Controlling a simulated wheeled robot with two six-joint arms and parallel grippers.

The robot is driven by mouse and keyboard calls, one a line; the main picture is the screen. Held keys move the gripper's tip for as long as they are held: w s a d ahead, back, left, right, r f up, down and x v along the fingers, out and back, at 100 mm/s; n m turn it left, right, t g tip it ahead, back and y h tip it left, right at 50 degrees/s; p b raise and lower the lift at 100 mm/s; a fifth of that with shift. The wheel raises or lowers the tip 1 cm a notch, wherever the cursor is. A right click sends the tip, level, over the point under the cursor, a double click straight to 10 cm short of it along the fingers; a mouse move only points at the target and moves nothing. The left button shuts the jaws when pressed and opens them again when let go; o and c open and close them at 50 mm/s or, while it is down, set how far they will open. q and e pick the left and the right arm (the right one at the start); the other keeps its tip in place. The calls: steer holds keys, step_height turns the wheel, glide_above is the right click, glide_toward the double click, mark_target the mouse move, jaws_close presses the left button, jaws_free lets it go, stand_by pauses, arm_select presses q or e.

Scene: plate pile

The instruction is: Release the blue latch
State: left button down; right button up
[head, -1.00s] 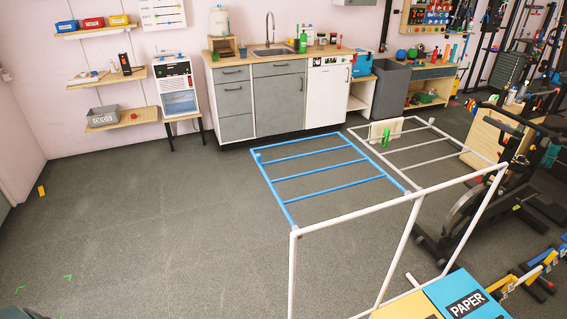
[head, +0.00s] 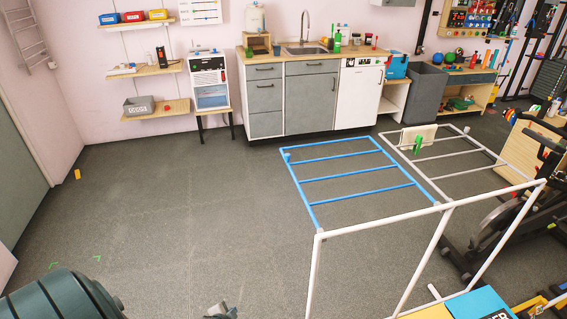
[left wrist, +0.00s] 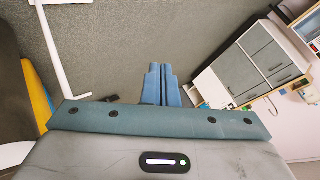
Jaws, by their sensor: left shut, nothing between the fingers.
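A drying rack stands right of centre in the head view, with a blue rail wing (head: 361,172), a grey rail wing (head: 455,155) and a white tube frame (head: 430,215). A small light-blue piece (head: 286,157) sits at the blue wing's far left corner; I cannot tell whether it is the latch. A grey bit of my left gripper (head: 220,311) shows at the bottom edge of the head view, left of the rack and apart from it. In the left wrist view its blue fingers (left wrist: 161,84) are shut and empty. My right gripper is out of view.
A white board (head: 405,136) and a green clip (head: 418,146) are on the rack. Blue and yellow boxes (head: 478,303) stand below it. A kitchen counter (head: 310,95) lines the back wall. The grey floor (head: 170,200) left of the rack is mostly clear.

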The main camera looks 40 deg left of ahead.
arm_select(q)
steer(key=w+a+r+m+t, duration=0.2)
steer(key=w+r, duration=0.6)
steer(key=r, duration=0.2)
steer(key=w+a+r+m+t, duration=0.2)
steer(key=w+r+m+t, duration=0.1)
steer(key=w+r, duration=0.5)
steer(key=w+d+r+m+t+h, duration=0.1)
steer(key=w+r+m+t+h, duration=0.1)
steer(key=r, duration=1)
steer(key=w+d+r+m+t+h+p, duration=0.1)
steer(key=w+r+m, duration=0.4)
steer(key=r, duration=0.8)
steer(key=shift+w+d+r+m+t+h, duration=0.2)
steer(key=shift+d+m+t+h, duration=0.15)
steer(key=shift+h, duration=0.35)
steer(key=shift+w, duration=0.1)
glide_toward(287, 158)
steer(key=w+d, duration=0.4)
steer(key=w+a, duration=0.1)
steer(key=w+a+b, duration=0.1)
steer(key=shift+w+a+f, duration=0.2)
steer(key=shift+w+f, duration=0.05)
steer(key=shift+w, duration=0.1)
